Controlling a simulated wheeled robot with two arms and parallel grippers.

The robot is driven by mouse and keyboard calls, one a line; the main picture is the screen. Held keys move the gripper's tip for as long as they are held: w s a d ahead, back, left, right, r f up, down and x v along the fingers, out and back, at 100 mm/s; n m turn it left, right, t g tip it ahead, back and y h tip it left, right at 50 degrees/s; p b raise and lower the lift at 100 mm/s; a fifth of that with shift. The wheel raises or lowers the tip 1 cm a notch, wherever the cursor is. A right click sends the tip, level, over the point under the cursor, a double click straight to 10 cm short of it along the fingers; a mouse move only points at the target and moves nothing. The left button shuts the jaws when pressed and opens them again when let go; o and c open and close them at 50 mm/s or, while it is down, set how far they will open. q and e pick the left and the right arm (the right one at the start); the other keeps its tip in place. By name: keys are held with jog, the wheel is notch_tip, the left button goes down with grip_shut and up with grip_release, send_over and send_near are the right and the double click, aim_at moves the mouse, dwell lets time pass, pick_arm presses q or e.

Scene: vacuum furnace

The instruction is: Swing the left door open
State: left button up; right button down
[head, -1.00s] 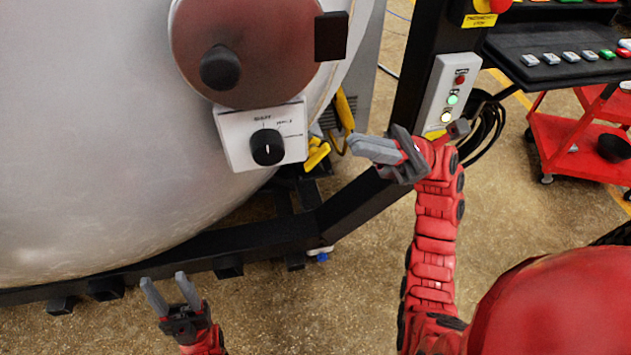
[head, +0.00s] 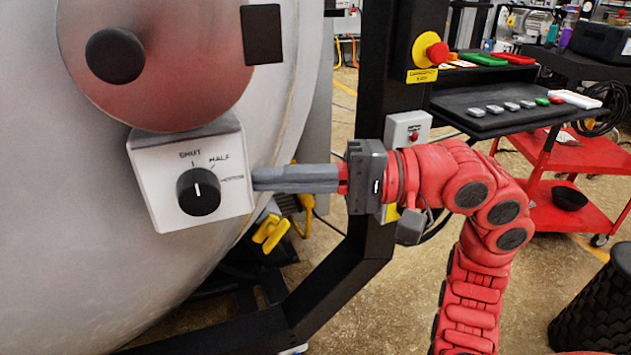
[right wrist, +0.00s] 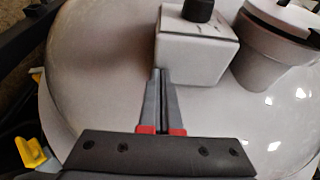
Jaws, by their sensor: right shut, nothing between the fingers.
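The large pale grey domed furnace door (head: 60,250) fills the left of the head view, and its curved face also fills much of the right wrist view (right wrist: 100,70). On it is a white control box (head: 160,160) with a black knob (head: 199,191), whose white mark points up at SHUT. The box also shows in the right wrist view (right wrist: 195,58). My right gripper (head: 256,179) is shut and empty, its fingers pointing left at the box's right side. In the wrist view its tips (right wrist: 161,72) are close to the box; I cannot tell whether they touch.
A round reddish port (head: 165,80) with a black knob sits above the box. A black frame post (head: 385,90) with an emergency button (head: 437,53) stands behind my right gripper. A red cart (head: 570,205) is at the right. Yellow clamps (head: 270,232) hang below the door's rim.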

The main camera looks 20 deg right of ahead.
jog(key=shift+s+a, duration=1.35)
jog(key=shift+s, duration=0.2)
jog(key=shift+s+f, duration=0.1)
